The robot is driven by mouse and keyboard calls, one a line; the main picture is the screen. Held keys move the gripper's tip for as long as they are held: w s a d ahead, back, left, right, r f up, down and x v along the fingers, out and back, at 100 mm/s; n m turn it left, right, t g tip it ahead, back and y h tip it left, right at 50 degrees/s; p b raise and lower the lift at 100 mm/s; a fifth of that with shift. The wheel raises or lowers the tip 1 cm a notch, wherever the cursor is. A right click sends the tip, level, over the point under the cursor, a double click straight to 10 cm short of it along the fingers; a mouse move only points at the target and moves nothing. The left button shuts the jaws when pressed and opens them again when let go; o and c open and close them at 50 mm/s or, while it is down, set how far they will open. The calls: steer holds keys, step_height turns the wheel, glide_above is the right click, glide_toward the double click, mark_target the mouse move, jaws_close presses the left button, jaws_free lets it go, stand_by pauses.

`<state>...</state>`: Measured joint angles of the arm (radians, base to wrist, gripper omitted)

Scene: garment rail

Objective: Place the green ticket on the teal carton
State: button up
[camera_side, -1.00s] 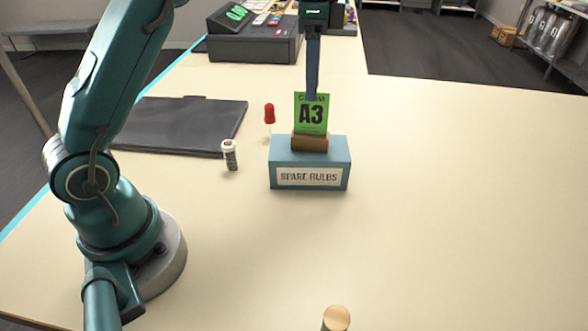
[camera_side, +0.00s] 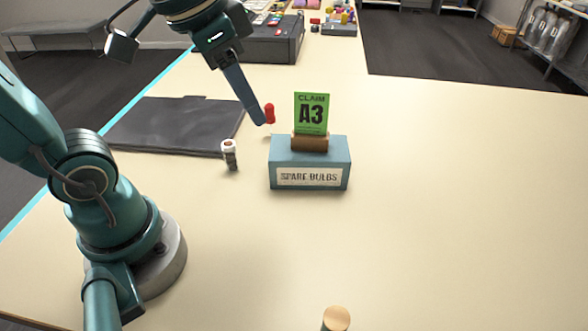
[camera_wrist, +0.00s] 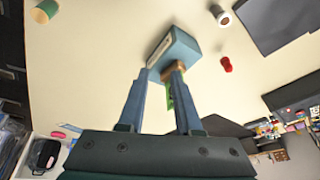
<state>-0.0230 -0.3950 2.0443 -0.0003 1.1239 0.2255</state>
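The green ticket (camera_side: 312,113), marked "CLAIM A3", stands upright in a brown holder (camera_side: 310,143) on top of the teal carton (camera_side: 284,160), labelled "SPARE BULBS". In the wrist view the carton (camera_wrist: 182,48) lies beyond the fingertips, and a strip of the green ticket (camera_wrist: 169,97) shows between the fingers, partly hidden by the right one. My gripper (camera_side: 260,120) is to the left of the ticket in the side view, tilted and apart from it. The wrist view shows my gripper (camera_wrist: 160,76) with its two fingers spread and nothing held between them.
A red-topped item (camera_side: 269,113) stands just beside my fingertips. A wooden-topped peg (camera_side: 336,318) is at the front edge. The table right of the carton is clear.

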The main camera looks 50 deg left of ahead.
steer(key=s+f+n+t, duration=0.1)
steer(key=s+f+n, duration=0.1)
steer(key=s+f, duration=0.2)
steer(key=shift+s+d+f, duration=0.25)
steer(key=shift+s, duration=0.2)
